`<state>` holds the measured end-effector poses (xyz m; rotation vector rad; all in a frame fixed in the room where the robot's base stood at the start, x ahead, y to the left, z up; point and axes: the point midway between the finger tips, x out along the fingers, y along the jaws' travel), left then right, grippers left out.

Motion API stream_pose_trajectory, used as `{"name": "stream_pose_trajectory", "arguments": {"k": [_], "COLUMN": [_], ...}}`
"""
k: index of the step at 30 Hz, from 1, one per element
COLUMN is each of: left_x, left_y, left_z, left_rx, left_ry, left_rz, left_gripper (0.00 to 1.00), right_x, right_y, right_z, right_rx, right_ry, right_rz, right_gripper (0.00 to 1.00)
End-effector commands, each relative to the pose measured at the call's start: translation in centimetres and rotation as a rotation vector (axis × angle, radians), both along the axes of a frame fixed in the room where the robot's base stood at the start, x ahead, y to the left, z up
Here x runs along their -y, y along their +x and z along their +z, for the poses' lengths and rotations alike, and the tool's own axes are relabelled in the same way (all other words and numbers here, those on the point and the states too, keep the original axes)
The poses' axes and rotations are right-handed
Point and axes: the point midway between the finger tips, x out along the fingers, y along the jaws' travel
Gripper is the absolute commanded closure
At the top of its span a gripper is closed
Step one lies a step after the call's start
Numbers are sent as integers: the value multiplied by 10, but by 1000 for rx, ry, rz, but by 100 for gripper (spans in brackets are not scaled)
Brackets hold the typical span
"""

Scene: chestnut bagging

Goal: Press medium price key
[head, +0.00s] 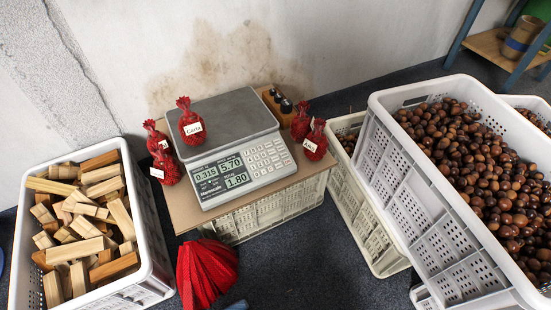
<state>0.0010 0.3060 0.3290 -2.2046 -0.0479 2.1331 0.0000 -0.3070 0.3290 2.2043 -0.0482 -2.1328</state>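A grey-white scale (236,150) stands on a brown board, its keypad (268,158) facing front right. The key markings are too small to read, so I cannot tell which key is the medium price key. The lit display (219,176) reads about 0.315, 5.70 and 1.80. A red net bag (190,122) with a white label stands on the weighing plate (235,113). Neither of my grippers is in view, and nothing covers the keypad.
Labelled red bags (166,168) stand left of the scale, more (315,140) at its right. A wood-filled crate (148,262) stands left; a chestnut crate (425,218) stands right. Small dark-topped items (286,106) sit behind the scale.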

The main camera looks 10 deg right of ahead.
Motion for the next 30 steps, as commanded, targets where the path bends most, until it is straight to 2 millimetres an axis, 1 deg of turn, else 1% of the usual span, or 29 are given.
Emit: {"name": "stream_pose_trajectory", "arguments": {"k": [1, 2, 12, 13, 30], "left_x": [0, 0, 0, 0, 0], "left_y": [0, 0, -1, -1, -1], "left_z": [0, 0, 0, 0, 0], "left_rx": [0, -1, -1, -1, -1], "left_ry": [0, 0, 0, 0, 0], "left_rz": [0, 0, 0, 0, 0], "left_gripper": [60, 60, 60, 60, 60], "right_x": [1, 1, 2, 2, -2], "right_y": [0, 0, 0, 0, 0], "right_z": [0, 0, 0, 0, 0], "right_rx": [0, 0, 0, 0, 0], "right_ry": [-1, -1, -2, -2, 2], "right_rz": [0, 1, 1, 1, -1], "right_gripper": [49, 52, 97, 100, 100]}}
